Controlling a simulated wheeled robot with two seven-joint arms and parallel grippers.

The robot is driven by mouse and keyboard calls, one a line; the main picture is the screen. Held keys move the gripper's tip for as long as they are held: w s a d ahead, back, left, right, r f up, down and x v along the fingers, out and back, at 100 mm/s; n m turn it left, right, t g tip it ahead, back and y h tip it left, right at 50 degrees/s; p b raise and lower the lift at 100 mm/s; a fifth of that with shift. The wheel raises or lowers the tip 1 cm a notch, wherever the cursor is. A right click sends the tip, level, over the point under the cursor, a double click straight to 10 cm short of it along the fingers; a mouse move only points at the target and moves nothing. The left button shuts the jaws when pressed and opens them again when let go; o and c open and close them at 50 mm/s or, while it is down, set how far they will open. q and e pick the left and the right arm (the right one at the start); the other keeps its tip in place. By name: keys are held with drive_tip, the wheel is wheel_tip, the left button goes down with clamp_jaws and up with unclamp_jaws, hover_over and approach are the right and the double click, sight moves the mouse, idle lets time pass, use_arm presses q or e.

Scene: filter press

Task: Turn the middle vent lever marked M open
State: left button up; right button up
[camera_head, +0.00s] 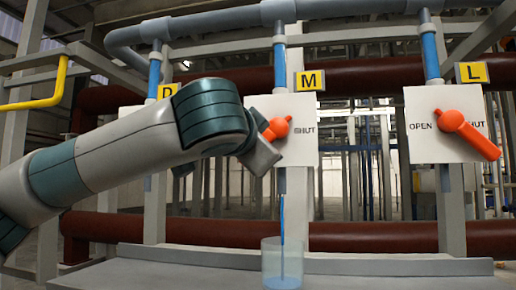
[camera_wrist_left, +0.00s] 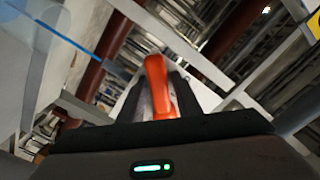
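The M vent lever (camera_head: 277,127) is orange, on a white plate (camera_head: 303,112) below a yellow M sign (camera_head: 309,81). The lever points left and slightly down, away from the visible SHUT label; my gripper hides the left of the plate. My left gripper (camera_head: 264,139) is at the lever, one finger above and one below its handle. The left wrist view shows the orange lever (camera_wrist_left: 158,88) between the two dark fingers, with a light gap visible beside it; the fingers look open around it. A blue stream (camera_head: 282,215) runs below the plate into a clear beaker (camera_head: 282,264). My right gripper is not in view.
The L lever (camera_head: 468,133) on the right plate points right and down across its SHUT label. The D plate is mostly behind my left arm, below a yellow D sign (camera_head: 167,91). A grey ledge (camera_head: 390,266) runs below the plates. A yellow rail (camera_head: 45,97) is at left.

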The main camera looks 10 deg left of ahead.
use_arm(q)
drive_tip(key=shift+o, duration=0.3)
drive_tip(key=shift+s, duration=0.1)
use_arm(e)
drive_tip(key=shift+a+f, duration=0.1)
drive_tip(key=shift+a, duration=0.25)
